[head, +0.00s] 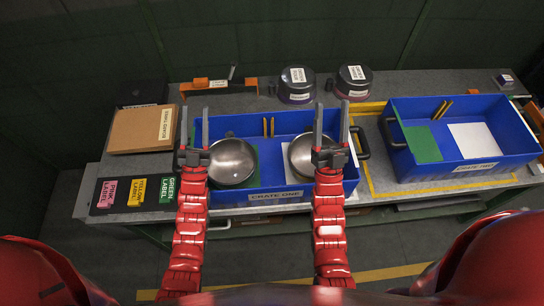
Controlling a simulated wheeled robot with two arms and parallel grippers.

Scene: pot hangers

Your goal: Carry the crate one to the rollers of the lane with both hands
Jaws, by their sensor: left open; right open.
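Crate one (276,196) is a blue open crate on the grey table, with its name label on the near wall. Two round steel pots sit in it, one left (232,162) and one right (300,158), with the right one partly hidden by my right gripper. A dark handle (362,143) shows at its right end. My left gripper (195,128) is open at the left end wall, its fingers appearing on either side of it. My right gripper (332,122) is open over the right part of the crate, left of that handle. Contact is unclear. I cannot make out the lane rollers.
A second blue crate (507,160) stands right, inside yellow tape (376,185). Two dark lidded pots (297,86) (354,84) and an orange-ended bracket (225,85) are behind. A cardboard box (138,133) and label cards (140,192) lie left.

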